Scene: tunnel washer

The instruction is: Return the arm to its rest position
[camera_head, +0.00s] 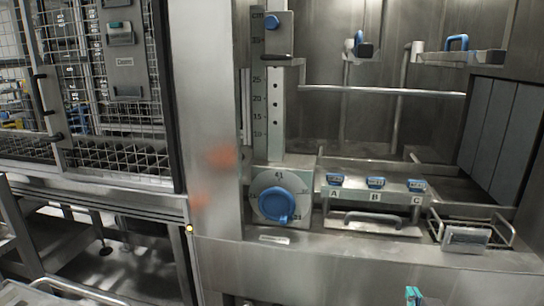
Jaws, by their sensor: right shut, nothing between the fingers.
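My right gripper (413,296) shows only as small teal fingertips at the bottom edge, right of centre. The fingertips are together, with nothing between them. They appear low in front of the washer's steel front panel (340,268), apart from the handles and dials. The rest of the right arm is out of the picture. My left gripper is not in view.
A blue dial (276,204) sits on the steel front below a vertical scale (276,105). A ledge has blue-topped parts marked A, B and C (416,186) and a bar handle (374,217). A wire-mesh door (105,85) stands left.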

